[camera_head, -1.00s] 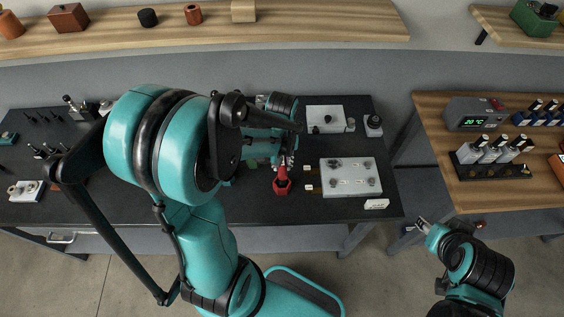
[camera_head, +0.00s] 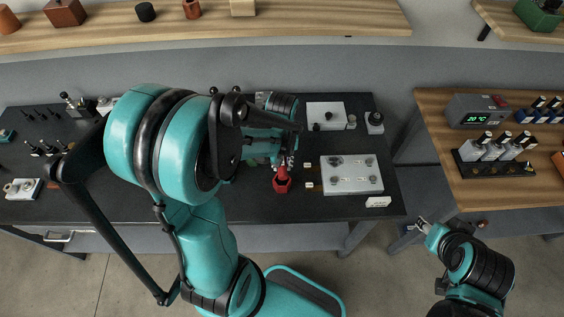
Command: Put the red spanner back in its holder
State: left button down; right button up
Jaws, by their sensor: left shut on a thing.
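The red spanner (camera_head: 282,182) is at the middle of the black table, its hexagonal end pointing toward me. My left gripper (camera_head: 287,163) reaches over the table from the left and is shut on the spanner; the arm hides much of the fingers and the far part of the spanner. I cannot tell whether the spanner touches the table. I cannot make out its holder; it may be behind my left arm. My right gripper (camera_head: 421,223) is at the lower right, in front of the gap between the tables, too small to tell its jaw state.
A grey-white plate with knobs (camera_head: 351,175) lies right of the spanner, with a smaller white plate (camera_head: 326,115) behind it. A wooden table (camera_head: 500,193) at right holds a bottle rack (camera_head: 493,164) and a display unit (camera_head: 478,111).

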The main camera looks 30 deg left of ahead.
pick_arm(q)
jog(key=shift+f+b, duration=0.5)
jog(key=shift+f, duration=0.1)
jog(key=c, duration=1.2)
grip_release()
notch_tip(320, 180, up, 12)
jog(key=shift+r, duration=0.1)
